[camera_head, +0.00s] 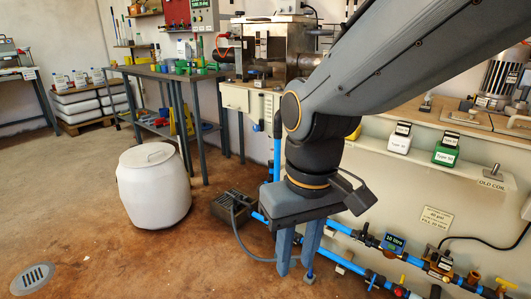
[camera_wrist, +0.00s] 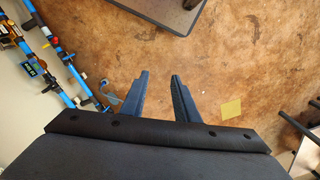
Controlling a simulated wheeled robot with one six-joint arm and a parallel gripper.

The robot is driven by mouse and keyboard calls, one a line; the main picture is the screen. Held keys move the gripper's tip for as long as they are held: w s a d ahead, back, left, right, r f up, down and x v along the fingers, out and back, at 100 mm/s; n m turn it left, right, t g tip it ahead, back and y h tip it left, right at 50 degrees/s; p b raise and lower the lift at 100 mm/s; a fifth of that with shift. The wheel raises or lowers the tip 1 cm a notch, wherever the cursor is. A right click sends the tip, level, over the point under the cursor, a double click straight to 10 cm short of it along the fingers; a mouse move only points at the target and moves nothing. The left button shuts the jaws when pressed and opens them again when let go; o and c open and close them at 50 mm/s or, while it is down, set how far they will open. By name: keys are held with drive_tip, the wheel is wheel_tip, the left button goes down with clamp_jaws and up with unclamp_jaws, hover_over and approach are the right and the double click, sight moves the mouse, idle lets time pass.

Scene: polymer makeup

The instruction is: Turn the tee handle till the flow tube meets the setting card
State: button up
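My gripper (camera_head: 297,270) hangs in front of the wall bench with its two fingers apart and nothing between them. In the wrist view my gripper (camera_wrist: 160,75) points at bare brown floor. Blue pipes (camera_head: 345,230) run low along the wall to the right of the fingers, with a red-handled valve (camera_head: 403,280) and a yellow handle (camera_head: 505,283). A blue card or display (camera_head: 394,243) sits by the pipes, reading about 20 litre. A pale card (camera_head: 437,218) is on the wall above. I cannot tell which part is the tee handle or the flow tube.
A white drum (camera_head: 153,186) stands on open floor at the left. A dark crate (camera_head: 233,207) lies left of my gripper. A bench (camera_head: 170,73) with bottles is behind. A green box (camera_head: 446,150) stands on the wall ledge. A yellow square (camera_wrist: 232,108) lies on the floor.

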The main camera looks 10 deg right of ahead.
drive_tip(key=shift+o, duration=0.6)
drive_tip(key=shift+w, duration=0.1)
drive_tip(key=w+d+f+m+t+b, duration=0.15)
drive_tip(key=w+f, duration=0.25)
drive_tip(key=w, duration=0.7)
drive_tip(key=w+d+f+m+b, duration=0.2)
drive_tip(key=w+d+f, duration=0.1)
drive_tip(key=w, duration=0.9)
drive_tip(key=w+d+f+m+t+b, duration=0.15)
drive_tip(key=w+f, duration=0.25)
drive_tip(key=w, duration=0.7)
drive_tip(key=w+d+f+m+t+b, duration=0.2)
drive_tip(key=w+d+f+m+b, duration=0.25)
drive_tip(key=w+d+f, duration=1.6)
drive_tip(key=shift+n+h, duration=0.3)
drive_tip(key=shift+n, duration=0.15)
drive_tip(key=b+x, duration=0.3)
drive_tip(key=x, duration=0.4)
drive_tip(key=shift+d+f, duration=0.1)
drive_tip(key=shift+f, duration=0.15)
